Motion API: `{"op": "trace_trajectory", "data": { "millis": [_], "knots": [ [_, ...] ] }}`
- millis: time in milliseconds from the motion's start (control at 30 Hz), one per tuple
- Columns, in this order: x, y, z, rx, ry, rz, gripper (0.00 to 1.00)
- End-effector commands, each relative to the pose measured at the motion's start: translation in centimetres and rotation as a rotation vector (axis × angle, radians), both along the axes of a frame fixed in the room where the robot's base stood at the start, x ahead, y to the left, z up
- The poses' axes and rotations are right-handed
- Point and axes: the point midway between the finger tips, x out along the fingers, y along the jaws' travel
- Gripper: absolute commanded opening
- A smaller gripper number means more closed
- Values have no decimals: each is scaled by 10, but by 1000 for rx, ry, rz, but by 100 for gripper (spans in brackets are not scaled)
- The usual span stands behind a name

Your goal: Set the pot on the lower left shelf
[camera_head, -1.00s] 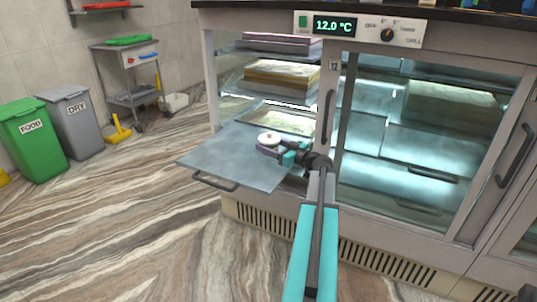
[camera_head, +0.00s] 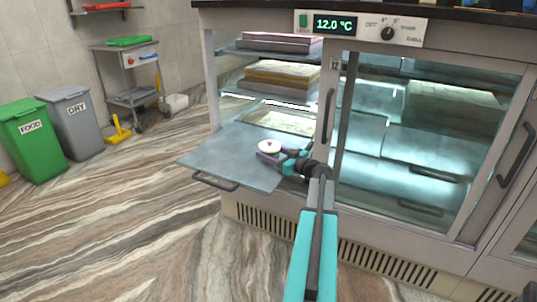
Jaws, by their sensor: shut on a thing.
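The pot (camera_head: 269,146) shows as a small round thing with a white top and a dark knob. My gripper (camera_head: 268,157) is shut on it from the right and front side. The lower left shelf (camera_head: 222,150) is a grey sheet pulled out of the cabinet's left bay, with a dark handle on its front edge. The pot is over the right part of this shelf. My gripper hides the pot's lower side, so I cannot tell whether it touches the shelf.
Higher shelves in the left bay hold a yellowish slab (camera_head: 282,73) and a pink slab (camera_head: 282,42). The glass door (camera_head: 430,140) is close right of my arm. The shelf's left part is bare. Green (camera_head: 32,138) and grey (camera_head: 75,122) bins stand far left.

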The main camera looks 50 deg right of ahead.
Motion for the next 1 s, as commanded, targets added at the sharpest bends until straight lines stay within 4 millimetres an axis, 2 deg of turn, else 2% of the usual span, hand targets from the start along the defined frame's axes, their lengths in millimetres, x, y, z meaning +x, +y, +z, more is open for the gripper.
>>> {"op": "trace_trajectory", "data": {
  "millis": [167, 200, 300, 867, 1000],
  "knots": [
    [0, 0, -3, 0, 0, 0, 37],
    [0, 0, -3, 0, 0, 0, 60],
    [0, 0, -2, 0, 0, 0, 77],
    [0, 0, 3, 0, 0, 0, 78],
    [-18, 0, 2, 0, 0, -3, 78]
  ]
}}
